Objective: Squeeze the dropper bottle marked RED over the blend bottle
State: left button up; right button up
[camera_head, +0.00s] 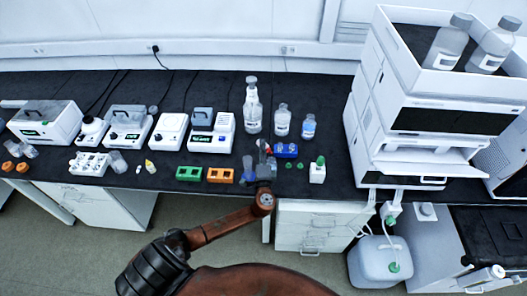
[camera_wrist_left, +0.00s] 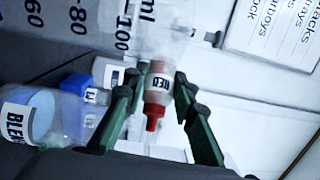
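My left gripper (camera_head: 264,160) is above the front part of the dark bench in the head view. In the left wrist view its two green fingers (camera_wrist_left: 158,112) stand on either side of the dropper bottle marked RED (camera_wrist_left: 158,84) and appear closed on it. The bottle is clear, with its red tip pointing down in the picture and its label upside down. A clear bottle whose label starts "BLEN" (camera_wrist_left: 18,122) stands at the left of the left wrist view, to the side of the red tip. I cannot pick it out surely in the head view. My right gripper is out of view.
A blue rack (camera_head: 286,150), a green rack (camera_head: 189,174) and an orange rack (camera_head: 221,176) lie near the gripper. Tall clear bottles (camera_head: 253,112) stand behind it. A white bottle with a green cap (camera_head: 317,172) and the instrument stack (camera_head: 420,120) are to the right.

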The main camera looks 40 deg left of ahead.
pick_arm(q)
jog(key=shift+m+t+y+b, duration=0.4)
jog(key=shift+m+t+b, duration=0.1)
jog(key=shift+b, duration=0.55)
jog(key=shift+r, duration=0.3)
jog(key=shift+s+d+r+m+t+b, duration=0.15)
jog(key=shift+m+t+b, duration=0.35)
jog(key=shift+b, duration=0.5)
jog(key=shift+r, duration=0.15)
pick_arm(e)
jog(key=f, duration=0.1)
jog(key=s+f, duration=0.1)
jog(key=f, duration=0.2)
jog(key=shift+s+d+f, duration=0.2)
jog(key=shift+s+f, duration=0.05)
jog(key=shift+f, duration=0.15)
pick_arm(q)
jog(key=shift+b, duration=0.35)
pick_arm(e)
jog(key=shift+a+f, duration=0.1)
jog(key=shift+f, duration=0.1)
